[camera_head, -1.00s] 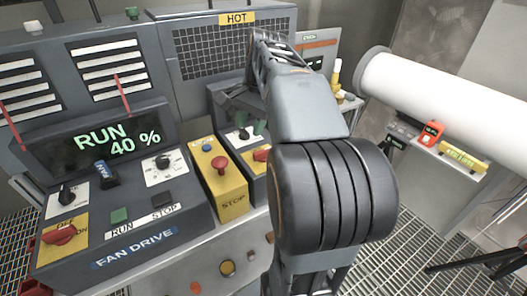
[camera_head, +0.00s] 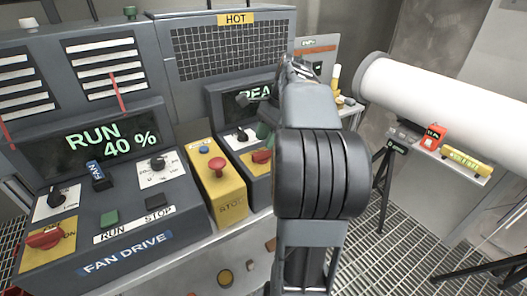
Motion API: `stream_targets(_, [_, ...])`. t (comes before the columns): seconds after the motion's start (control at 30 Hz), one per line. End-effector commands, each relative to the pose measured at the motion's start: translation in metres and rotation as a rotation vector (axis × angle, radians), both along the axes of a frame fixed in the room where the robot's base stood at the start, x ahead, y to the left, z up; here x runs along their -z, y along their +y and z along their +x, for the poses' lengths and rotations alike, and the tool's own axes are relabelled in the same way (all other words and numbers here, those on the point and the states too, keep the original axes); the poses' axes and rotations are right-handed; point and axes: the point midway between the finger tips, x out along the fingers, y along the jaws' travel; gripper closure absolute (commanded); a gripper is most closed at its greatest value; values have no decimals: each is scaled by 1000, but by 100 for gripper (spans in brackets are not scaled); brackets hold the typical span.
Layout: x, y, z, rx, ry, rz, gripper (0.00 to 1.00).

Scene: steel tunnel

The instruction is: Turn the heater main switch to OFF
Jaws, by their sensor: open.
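The heater main switch appears to be the red rotary handle (camera_head: 261,156) on a yellow plate, low on the right-hand console under the HOT grille. My arm hides the plate's right part, so its lettering and setting cannot be read. My gripper (camera_head: 246,98) shows only in part, as a dark shape in front of the heater display (camera_head: 258,91), above and behind the red handle. It is open, apart from the handle, and holds nothing that I can see. The display shows "REA", the rest being hidden behind my arm.
The fan drive console (camera_head: 125,215) at left shows RUN 40 % and has its own red switch (camera_head: 44,238). A yellow stop box (camera_head: 217,182) with a red button stands between the consoles. A white pipe (camera_head: 430,100) and shelf (camera_head: 462,165) are at right.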

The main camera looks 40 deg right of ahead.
Motion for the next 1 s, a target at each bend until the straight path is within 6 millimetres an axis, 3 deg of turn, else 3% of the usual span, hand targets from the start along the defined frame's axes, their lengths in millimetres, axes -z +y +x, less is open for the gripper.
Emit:
stream_targets(0.3, [31, 13, 2, -1, 1, 0, 60])
stream_targets(0.7, [34, 15, 2, -1, 0, -1, 60])
stream_targets(1.0, [34, 14, 2, -1, 0, 0, 87])
